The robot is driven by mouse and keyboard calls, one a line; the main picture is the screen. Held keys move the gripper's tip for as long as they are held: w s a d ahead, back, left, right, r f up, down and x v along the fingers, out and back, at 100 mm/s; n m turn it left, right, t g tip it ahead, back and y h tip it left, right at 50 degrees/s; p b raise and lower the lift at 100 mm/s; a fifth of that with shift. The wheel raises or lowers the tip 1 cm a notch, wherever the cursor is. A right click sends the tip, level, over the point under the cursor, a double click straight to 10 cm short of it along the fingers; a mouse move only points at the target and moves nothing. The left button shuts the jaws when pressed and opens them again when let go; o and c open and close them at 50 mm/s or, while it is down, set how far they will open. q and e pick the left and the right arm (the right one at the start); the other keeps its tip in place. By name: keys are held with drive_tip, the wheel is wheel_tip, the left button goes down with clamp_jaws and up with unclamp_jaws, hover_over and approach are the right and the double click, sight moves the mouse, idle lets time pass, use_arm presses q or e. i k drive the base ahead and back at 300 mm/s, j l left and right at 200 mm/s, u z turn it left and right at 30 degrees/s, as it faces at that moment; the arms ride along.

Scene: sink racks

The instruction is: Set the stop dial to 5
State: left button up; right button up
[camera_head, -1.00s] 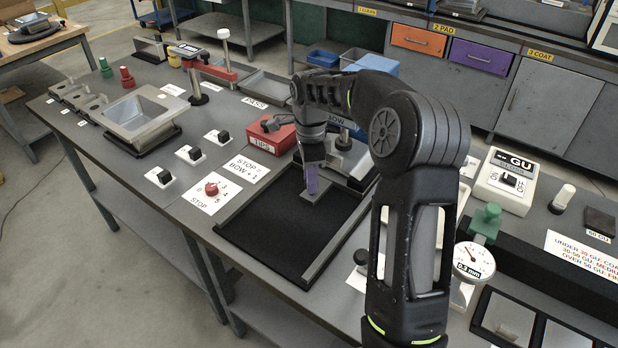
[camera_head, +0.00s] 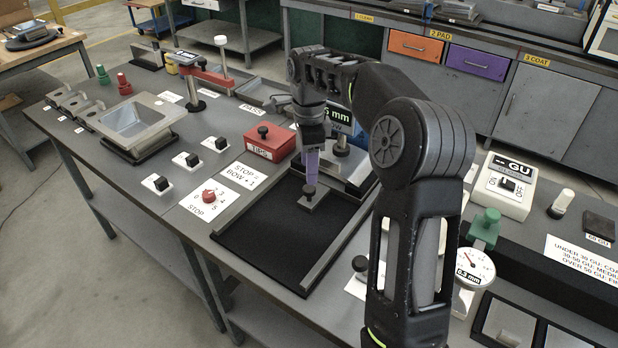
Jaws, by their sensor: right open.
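The stop dial is a red knob (camera_head: 209,196) on a white plate (camera_head: 202,211) marked STOP, left of the black mat. Digits ring the knob, but its pointer is too small to read. My right gripper (camera_head: 311,176), with purplish fingers, is open above a dark knob (camera_head: 309,190) on a small grey block (camera_head: 316,201). It is well to the right of the dial and apart from it. My left gripper is not in view.
A sign (camera_head: 241,178) reads "STOP = BOW + 1". Behind my right arm, a partly hidden display (camera_head: 340,115) ends in "6 mm". A red box (camera_head: 271,142) stands behind the sign. Several black switches (camera_head: 191,159) stand left of it. The black mat (camera_head: 275,240) is clear in front.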

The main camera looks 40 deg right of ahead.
sight(209, 196)
drive_tip(key=k+j, duration=0.75)
drive_tip(key=j, duration=0.25)
